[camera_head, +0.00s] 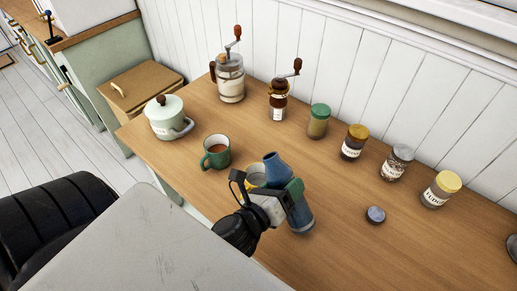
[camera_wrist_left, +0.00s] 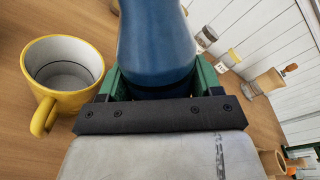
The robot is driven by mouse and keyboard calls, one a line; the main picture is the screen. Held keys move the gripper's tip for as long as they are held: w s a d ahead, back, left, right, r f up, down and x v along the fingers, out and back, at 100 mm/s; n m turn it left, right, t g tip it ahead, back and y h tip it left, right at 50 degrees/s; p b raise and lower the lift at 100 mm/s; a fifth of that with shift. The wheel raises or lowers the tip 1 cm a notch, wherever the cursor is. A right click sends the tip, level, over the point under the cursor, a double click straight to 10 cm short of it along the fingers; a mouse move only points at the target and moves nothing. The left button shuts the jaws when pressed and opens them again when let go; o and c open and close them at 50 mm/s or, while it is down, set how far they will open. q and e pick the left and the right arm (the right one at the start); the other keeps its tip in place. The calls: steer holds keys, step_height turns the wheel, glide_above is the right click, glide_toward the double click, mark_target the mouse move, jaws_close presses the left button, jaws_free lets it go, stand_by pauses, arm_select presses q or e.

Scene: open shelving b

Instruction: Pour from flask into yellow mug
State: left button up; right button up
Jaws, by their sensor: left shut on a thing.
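My left gripper (camera_head: 278,203) is shut on the blue flask (camera_head: 301,218) around its middle. In the head view the flask leans, with its narrow top to the left, near the yellow mug. I cannot tell whether its base touches the table. The yellow mug (camera_head: 255,173) stands upright just behind and left of the gripper, partly hidden by it. In the left wrist view the mug (camera_wrist_left: 62,73) is at the left, pale inside with a dark ring low down. The flask (camera_wrist_left: 155,45) fills the top middle between the green fingers (camera_wrist_left: 155,88). My right gripper is not in view.
A green mug (camera_head: 216,152) with brown contents and a pale lidded pot (camera_head: 167,120) stand to the left. Two grinders (camera_head: 231,80) and several lidded jars (camera_head: 318,122) line the wall. A small grey-blue lid (camera_head: 376,214) lies right of the flask, with bare table around it.

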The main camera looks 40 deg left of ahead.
arm_select(q)
steer(key=shift+d+f+n+b, duration=0.25)
steer(key=shift+f+n+b, duration=0.4)
steer(key=shift+n, duration=0.25)
steer(key=shift+d+h, duration=0.1)
steer(key=shift+h, duration=0.2)
steer(key=shift+d+f+n+b, duration=0.1)
steer(key=shift+f+n+b, duration=0.3)
steer(key=shift+n+b, duration=0.35)
steer(key=shift+s+d+f+n+g+b, duration=0.1)
steer(key=shift+d+f+n+g+b, duration=0.05)
steer(key=shift+f+n+g+b, duration=0.25)
steer(key=shift+d+r+n+h, duration=0.1)
steer(key=shift+r+n+h, duration=0.25)
steer(key=shift+n, duration=0.4)
stand_by(0.8)
steer(key=shift+a+r+n+p, duration=0.45)
steer(key=shift+r+n+p, duration=0.2)
steer(key=shift+p, duration=0.3)
stand_by(0.6)
steer(key=shift+r+n+h+p, duration=0.5)
steer(key=shift+n+p, duration=0.25)
steer(key=shift+p, duration=0.15)
stand_by(1.6)
